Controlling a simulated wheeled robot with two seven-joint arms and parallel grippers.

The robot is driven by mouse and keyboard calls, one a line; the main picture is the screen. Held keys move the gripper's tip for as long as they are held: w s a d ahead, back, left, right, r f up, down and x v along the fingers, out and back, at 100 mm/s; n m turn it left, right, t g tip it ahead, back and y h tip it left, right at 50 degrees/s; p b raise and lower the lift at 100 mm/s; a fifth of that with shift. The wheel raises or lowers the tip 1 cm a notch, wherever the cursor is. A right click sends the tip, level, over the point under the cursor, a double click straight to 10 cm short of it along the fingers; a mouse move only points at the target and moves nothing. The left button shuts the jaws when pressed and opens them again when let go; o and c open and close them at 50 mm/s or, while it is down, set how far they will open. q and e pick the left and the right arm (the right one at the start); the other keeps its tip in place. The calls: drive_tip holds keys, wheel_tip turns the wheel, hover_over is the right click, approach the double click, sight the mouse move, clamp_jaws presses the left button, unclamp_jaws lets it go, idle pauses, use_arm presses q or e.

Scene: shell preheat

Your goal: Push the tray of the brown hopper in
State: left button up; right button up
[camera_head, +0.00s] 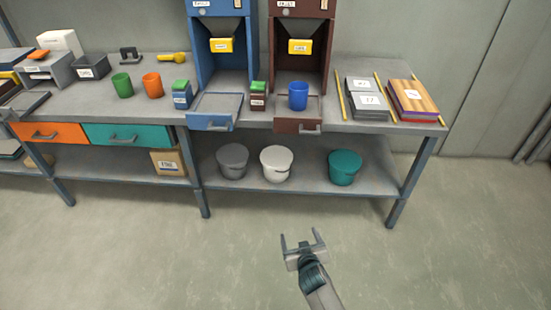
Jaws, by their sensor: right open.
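The brown hopper (327,40) stands on the bench to the right of a blue hopper. Its brown tray (284,111) sticks out at the bench's front edge, with a grey handle (310,129) on its front. A blue cup (298,96) stands upright on that tray. A yellow labelled chute (300,46) shows inside the hopper above it. My right gripper (301,238) is open and empty, low in front of the bench and apart from the tray. My left gripper is not in view.
The blue hopper's tray (215,103) also sticks out, just left. A small green-topped box (258,103) stands between the trays. Slabs (366,98) and boards (412,99) lie on the right. Buckets (276,163) sit on the lower shelf. The floor in front is clear.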

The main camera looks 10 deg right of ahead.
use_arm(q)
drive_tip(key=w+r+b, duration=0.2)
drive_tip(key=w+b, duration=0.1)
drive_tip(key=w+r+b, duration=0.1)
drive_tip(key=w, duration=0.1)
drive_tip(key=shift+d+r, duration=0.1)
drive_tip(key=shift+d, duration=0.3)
use_arm(e)
drive_tip(key=w+d+r+m+t+h, duration=0.1)
drive_tip(key=w+r, duration=0.3)
drive_tip(key=r, duration=0.8)
drive_tip(key=w+d+r+m+t+h, duration=0.2)
drive_tip(key=w+d+r+t, duration=0.1)
drive_tip(key=r, duration=1)
drive_tip(key=shift+w+t+h, duration=0.3)
drive_tip(key=shift+w+t, duration=0.1)
drive_tip(key=shift+t, duration=0.2)
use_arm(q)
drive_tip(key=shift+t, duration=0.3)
use_arm(e)
drive_tip(key=shift+a, duration=0.1)
